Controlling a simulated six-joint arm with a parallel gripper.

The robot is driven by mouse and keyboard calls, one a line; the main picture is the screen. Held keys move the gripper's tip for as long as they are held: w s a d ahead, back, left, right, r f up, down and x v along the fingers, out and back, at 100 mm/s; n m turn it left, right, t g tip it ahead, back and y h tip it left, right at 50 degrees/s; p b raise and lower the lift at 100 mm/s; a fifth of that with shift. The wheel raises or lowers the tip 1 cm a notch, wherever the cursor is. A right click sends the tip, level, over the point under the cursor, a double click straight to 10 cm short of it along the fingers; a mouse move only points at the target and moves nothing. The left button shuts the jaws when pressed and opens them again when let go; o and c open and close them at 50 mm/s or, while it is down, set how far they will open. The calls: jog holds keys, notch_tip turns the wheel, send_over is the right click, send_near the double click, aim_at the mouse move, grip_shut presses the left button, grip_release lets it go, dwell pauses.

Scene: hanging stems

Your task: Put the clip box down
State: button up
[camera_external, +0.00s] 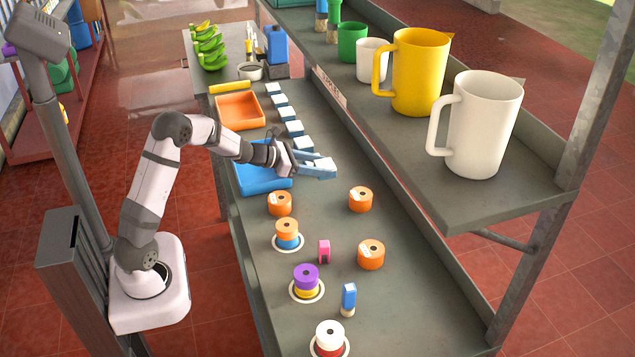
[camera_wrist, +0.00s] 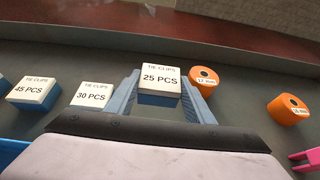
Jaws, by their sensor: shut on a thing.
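The clip box (camera_wrist: 160,82), with a white top reading "TIE CLIPS 25 PCS" and blue sides, is between the two blue fingers of my gripper (camera_wrist: 162,96) in the wrist view. My gripper is shut on it. In the outside view, my gripper (camera_external: 322,170) reaches over the grey bench with the box (camera_external: 324,163) at its fingertips, at the near end of the row of clip boxes. I cannot tell whether the box's underside touches the bench.
A "30 PCS" box (camera_wrist: 93,95) and a "45 PCS" box (camera_wrist: 34,91) stand left of it. Orange spools (camera_external: 360,199) are nearby. A blue tray (camera_external: 262,180) lies under my wrist, an orange tray (camera_external: 240,111) beyond. The shelf (camera_external: 400,133) with mugs runs along the right.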

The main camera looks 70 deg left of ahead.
jog(key=shift+r, duration=1.95)
jog(key=s+a+f+n+y+b, duration=0.1)
jog(key=s+a+n+y, duration=0.35)
jog(key=s+a, duration=1.65)
jog(key=r+m+h, duration=0.2)
jog(key=m+h, duration=0.2)
send_over(254, 171)
jog(key=shift+f+p, duration=0.55)
jog(key=shift+f, duration=4.6)
jog(key=shift+f, duration=0.1)
jog(key=shift+f, duration=0.15)
jog(key=o, duration=1.1)
jog(key=shift+c, duration=0.2)
